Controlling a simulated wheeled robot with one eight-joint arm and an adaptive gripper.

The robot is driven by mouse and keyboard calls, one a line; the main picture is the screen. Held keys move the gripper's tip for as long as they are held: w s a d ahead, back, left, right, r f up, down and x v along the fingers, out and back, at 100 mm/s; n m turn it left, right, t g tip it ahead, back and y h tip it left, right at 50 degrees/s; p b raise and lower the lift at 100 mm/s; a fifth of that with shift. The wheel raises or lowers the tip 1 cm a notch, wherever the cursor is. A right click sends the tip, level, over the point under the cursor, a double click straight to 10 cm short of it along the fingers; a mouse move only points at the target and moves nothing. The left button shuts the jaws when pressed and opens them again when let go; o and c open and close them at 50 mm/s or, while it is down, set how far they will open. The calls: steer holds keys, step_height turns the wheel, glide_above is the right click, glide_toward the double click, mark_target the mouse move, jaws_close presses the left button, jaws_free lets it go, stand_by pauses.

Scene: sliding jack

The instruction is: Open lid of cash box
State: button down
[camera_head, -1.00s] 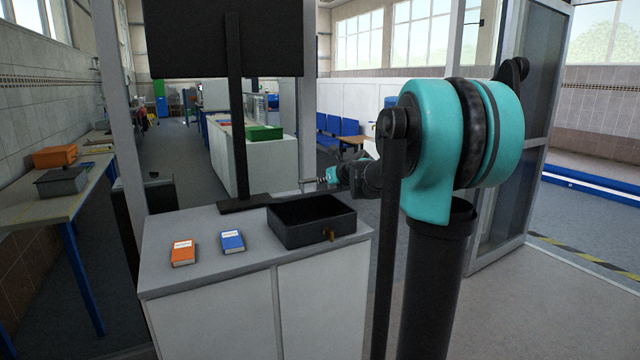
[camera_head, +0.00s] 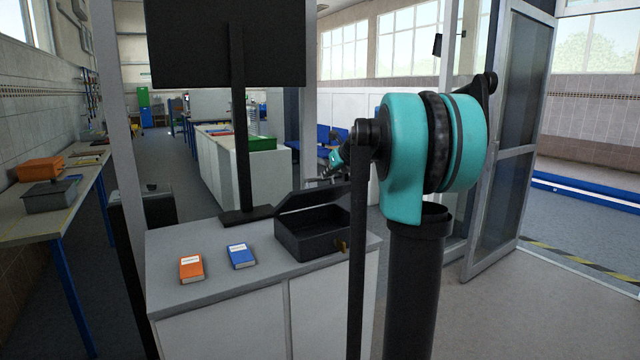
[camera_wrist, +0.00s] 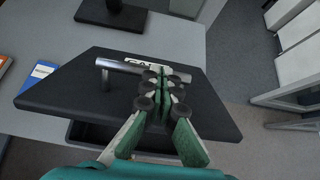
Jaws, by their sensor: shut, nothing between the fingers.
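The black cash box (camera_head: 306,242) sits on the grey cabinet top with its lid (camera_head: 312,197) tilted partly up and a gap showing along one side. A small brass-coloured latch or key (camera_head: 342,246) shows on its front. In the wrist view the lid (camera_wrist: 75,98) fills the middle, with a silver bar handle (camera_wrist: 118,66) on it; the box body shows as a dark edge below it. My gripper (camera_wrist: 165,85) is shut with nothing between its fingers, its tips at the handle's right part. Whether they touch it I cannot tell. In the head view my arm partly hides the gripper.
An orange book (camera_head: 191,268) and a blue book (camera_head: 241,256) lie left of the box on the cabinet top (camera_head: 205,300). A black monitor stand (camera_head: 246,215) stands behind them. A glass-panelled door frame (camera_head: 510,150) is to the right, with open floor in front.

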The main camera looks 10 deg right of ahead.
steer(key=w+a+r, duration=0.2)
steer(key=w, duration=0.5)
steer(key=w+a+r, duration=0.2)
steer(key=w, duration=0.5)
steer(key=shift+a+r, duration=0.25)
steer(key=shift+r, duration=0.1)
stand_by(0.8)
